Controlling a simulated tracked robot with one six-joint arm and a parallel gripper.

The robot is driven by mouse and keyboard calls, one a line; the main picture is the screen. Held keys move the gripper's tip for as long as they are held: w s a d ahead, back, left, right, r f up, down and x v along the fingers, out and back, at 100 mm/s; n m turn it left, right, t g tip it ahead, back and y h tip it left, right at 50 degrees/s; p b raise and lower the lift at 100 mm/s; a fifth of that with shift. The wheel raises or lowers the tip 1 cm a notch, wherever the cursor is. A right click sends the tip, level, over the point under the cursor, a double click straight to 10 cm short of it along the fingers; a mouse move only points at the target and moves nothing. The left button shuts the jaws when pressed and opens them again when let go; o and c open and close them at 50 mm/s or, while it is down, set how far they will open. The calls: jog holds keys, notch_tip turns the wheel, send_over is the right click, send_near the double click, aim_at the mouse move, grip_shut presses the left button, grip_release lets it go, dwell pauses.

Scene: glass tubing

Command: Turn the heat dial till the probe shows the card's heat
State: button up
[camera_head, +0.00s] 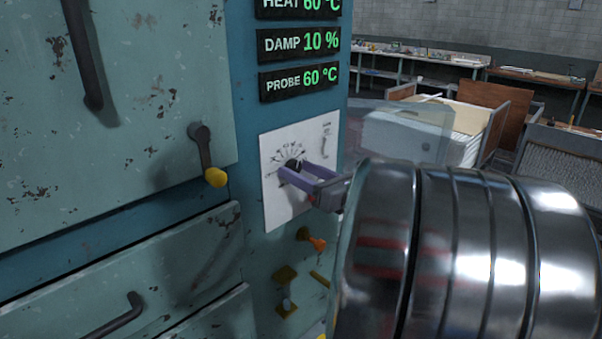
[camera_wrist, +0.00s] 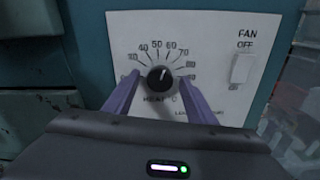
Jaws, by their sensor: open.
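The black round heat dial (camera_wrist: 160,78) is on a white panel (camera_wrist: 205,38) with a printed scale. Its white mark points up and slightly right, about toward 60. My gripper (camera_wrist: 160,82) is open, its purple fingers on either side of the dial; I cannot tell whether they touch it. In the head view my gripper (camera_head: 298,172) is at the panel and partly covers the dial (camera_head: 293,164). The probe display (camera_head: 299,79) reads 60 °C. The heat display (camera_head: 299,7), cut by the top edge, also reads 60 °C. No card is visible.
The damp display (camera_head: 299,41) reads 10 %. A fan switch (camera_wrist: 243,68) labelled OFF is right of the dial. A yellow-tipped lever (camera_head: 208,160) juts out at left. An orange knob (camera_head: 312,240) and yellow fittings are below the panel. Benches stand behind at right.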

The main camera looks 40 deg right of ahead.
jog(key=shift+s, duration=0.15)
jog(key=s, duration=1.3)
jog(key=shift+s+d, duration=0.2)
jog(key=shift+s, duration=0.05)
dwell(0.4)
